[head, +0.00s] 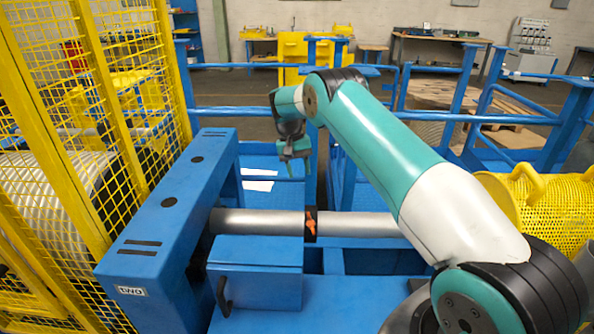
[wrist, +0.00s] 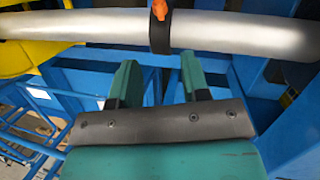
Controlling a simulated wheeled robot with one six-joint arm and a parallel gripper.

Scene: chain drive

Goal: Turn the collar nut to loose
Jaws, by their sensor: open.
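A dark collar with an orange piece on it, which looks like the collar nut (head: 310,225), sits around a silver shaft (head: 262,222). In the wrist view the collar (wrist: 160,34) is at the top middle, with its orange piece cut by the upper edge. My gripper (head: 294,160) hangs behind and above the shaft in the head view. In the wrist view its two teal fingers (wrist: 158,75) are apart, with nothing between them. They point at the shaft, just short of the collar, and do not appear to touch it.
A blue housing (head: 172,205) and a blue box with a handle (head: 255,265) stand at the left end of the shaft. A yellow mesh guard (head: 115,110) rises at the left. A yellow perforated basket (head: 555,215) is at the right. Blue rails (head: 380,113) run behind.

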